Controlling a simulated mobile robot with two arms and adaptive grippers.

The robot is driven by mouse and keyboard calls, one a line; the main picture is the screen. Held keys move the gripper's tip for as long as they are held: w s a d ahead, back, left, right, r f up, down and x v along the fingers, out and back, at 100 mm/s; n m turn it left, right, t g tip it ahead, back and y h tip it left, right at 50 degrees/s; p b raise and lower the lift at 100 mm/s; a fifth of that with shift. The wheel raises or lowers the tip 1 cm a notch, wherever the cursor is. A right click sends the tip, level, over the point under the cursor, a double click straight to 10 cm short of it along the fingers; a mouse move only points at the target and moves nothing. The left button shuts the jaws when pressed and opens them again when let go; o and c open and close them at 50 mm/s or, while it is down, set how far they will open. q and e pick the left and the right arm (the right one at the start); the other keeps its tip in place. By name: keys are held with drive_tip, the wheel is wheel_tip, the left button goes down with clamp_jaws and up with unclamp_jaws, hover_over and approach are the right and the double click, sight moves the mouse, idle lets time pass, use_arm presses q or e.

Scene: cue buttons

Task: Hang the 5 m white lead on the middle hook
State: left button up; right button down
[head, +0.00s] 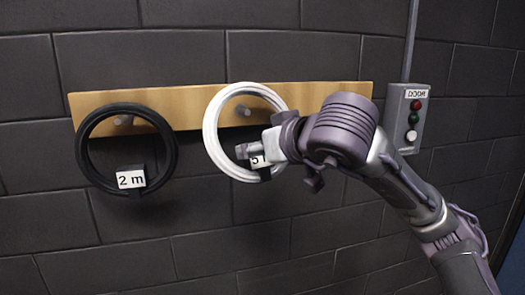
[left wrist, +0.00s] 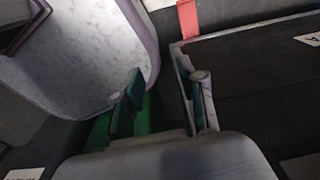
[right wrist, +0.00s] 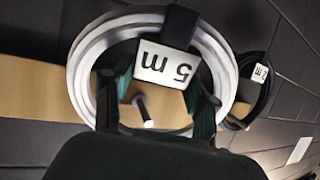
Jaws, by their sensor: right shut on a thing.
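The white lead (head: 211,139) is a coiled ring with a "5 m" tag (right wrist: 166,66). It is at the middle hook (head: 243,111), whose tip shows inside the ring. I cannot tell whether the ring rests on the hook or is in front of it. My right gripper (head: 252,153) is shut on the lead at its lower part by the tag. In the right wrist view the lead (right wrist: 88,62) arcs around the fingers, and the hook (right wrist: 144,111) shows through it. My left gripper (left wrist: 163,105) is open and empty, away from the wall.
A black lead (head: 84,157) tagged "2 m" hangs on the left hook (head: 123,120). The wooden rail (head: 190,108) is on a dark block wall. My right arm covers part of its right end. A grey DOOR button box (head: 405,118) is at right. A red strap (left wrist: 187,19) is near my left gripper.

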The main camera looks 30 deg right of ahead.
drive_tip(key=shift+w+d+f+b, duration=0.2)
drive_tip(key=shift+w+f+b, duration=0.55)
drive_tip(key=shift+f+b, duration=0.2)
drive_tip(key=shift+f, duration=0.1)
drive_tip(key=shift+c, duration=1.2)
unclamp_jaws()
drive_tip(key=shift+f, duration=0.1)
